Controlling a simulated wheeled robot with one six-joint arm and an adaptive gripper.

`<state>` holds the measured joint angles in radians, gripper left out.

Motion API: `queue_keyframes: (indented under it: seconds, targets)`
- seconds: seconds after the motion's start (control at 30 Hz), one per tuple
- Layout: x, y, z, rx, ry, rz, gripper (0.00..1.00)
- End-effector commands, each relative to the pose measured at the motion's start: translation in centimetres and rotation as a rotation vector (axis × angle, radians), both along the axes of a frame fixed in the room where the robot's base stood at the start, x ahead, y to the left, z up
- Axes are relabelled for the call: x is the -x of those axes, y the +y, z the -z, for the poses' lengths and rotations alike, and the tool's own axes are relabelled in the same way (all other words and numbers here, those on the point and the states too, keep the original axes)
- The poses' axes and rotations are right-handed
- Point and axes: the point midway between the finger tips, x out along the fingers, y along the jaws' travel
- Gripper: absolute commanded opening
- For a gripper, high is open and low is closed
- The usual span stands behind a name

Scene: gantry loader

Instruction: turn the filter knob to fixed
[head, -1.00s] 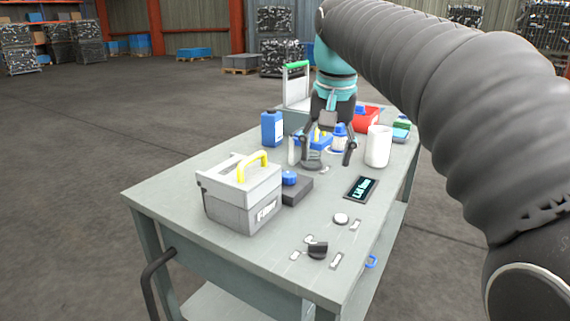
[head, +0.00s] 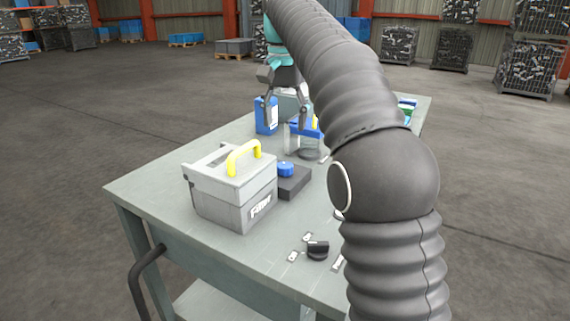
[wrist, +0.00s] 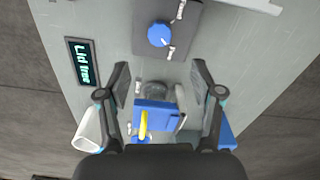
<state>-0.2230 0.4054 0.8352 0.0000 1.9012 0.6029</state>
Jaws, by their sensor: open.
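A blue knob (head: 286,169) sits on a dark grey block (head: 294,184) beside a grey box (head: 215,190) with a yellow handle. The box's front label appears to read "Filter". In the wrist view the blue knob (wrist: 158,34) has a white mark and small pale plates beside it. A black knob (head: 317,249) with small pale plates is at the table's near end; which knob is the filter knob is not clear. My gripper (head: 286,120) is open and empty above the far part of the table, apart from both knobs; its fingers also show in the wrist view (wrist: 160,72).
A blue bottle (head: 266,116) stands near the gripper. A blue item with a yellow handle (wrist: 155,115) lies beneath the fingers. A display (wrist: 83,63) reads "Lid free". A white cup (wrist: 88,128) stands at left. My arm hides the table's right side in the head view.

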Motion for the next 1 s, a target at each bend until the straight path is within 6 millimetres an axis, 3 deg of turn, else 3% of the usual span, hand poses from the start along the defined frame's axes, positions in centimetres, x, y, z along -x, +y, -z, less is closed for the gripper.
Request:
queue_keyframes:
  seconds: [0.03, 0.2, 0.5, 0.7, 1.0]
  targets:
    - [0.1, 0.0, 1.5, 0.001, 0.003, 0.000, 0.66]
    - [0.1, -0.1, 4.7, 0.000, 0.002, 0.002, 0.66]
    - [0.0, -0.1, 9.1, 0.000, 0.001, 0.001, 0.66]
    - [0.0, -0.1, 10.3, 0.000, 0.000, 0.001, 0.66]
    - [0.0, -0.1, 10.4, 0.000, 0.000, 0.001, 0.66]
